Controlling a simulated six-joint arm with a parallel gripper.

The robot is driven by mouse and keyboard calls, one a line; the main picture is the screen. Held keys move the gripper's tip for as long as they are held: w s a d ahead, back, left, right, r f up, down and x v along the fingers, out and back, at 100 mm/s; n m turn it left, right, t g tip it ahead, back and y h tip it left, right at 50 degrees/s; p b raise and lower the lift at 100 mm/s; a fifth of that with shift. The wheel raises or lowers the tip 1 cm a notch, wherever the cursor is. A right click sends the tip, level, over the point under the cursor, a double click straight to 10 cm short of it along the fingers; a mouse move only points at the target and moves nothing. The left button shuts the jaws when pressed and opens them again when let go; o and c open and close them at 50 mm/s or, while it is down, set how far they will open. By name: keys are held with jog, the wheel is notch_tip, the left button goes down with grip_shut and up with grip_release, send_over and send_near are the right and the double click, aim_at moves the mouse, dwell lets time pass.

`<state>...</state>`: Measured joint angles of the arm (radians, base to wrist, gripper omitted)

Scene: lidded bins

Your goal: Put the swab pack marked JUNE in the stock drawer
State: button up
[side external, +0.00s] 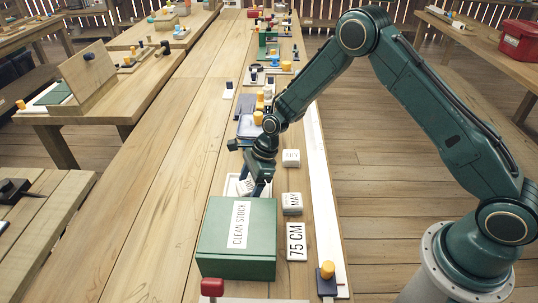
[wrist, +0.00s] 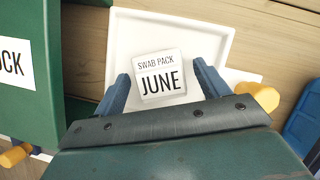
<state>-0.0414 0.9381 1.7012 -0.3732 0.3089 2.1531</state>
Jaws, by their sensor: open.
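The swab pack marked JUNE (wrist: 160,76) is a small white block lying flat in a shallow white tray (wrist: 222,28). My gripper (wrist: 161,70) is open, with one blue finger on each side of the pack; whether they touch it I cannot tell. In the side view my gripper (side external: 258,186) is low over the tray (side external: 231,186), and it hides the pack. A green box labelled CLEAN STOCK (side external: 211,238) stands just in front of the tray; its green side (wrist: 84,60) is at left in the wrist view.
Two more white packs lie right of the tray: one marked MAY (side external: 292,203) and one farther back (side external: 291,158). A 75 CM sign (side external: 297,241) lies beside the green box. A red-topped knob (side external: 212,287) is at the front. The bench's left side is clear.

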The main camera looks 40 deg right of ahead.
jog(key=v, duration=1.2)
jog(key=shift+f, duration=0.15)
dwell(0.3)
jog(key=s+d+r+n+t+h, duration=0.1)
jog(key=s+d+r+n, duration=0.1)
jog(key=s+r+n, duration=0.55)
jog(key=s+d+r+n+t+h, duration=0.1)
jog(key=s+r+n, duration=0.3)
jog(key=r, duration=0.7)
jog(key=s+d+r+n+t+h, duration=0.1)
jog(key=s+n, duration=0.4)
jog(key=s, duration=0.5)
jog(key=s+d+r+n+t+h, duration=0.1)
jog(key=s+d+r+n, duration=0.2)
jog(key=s+n, duration=0.3)
jog(key=s, duration=0.4)
jog(key=shift+s, duration=0.3)
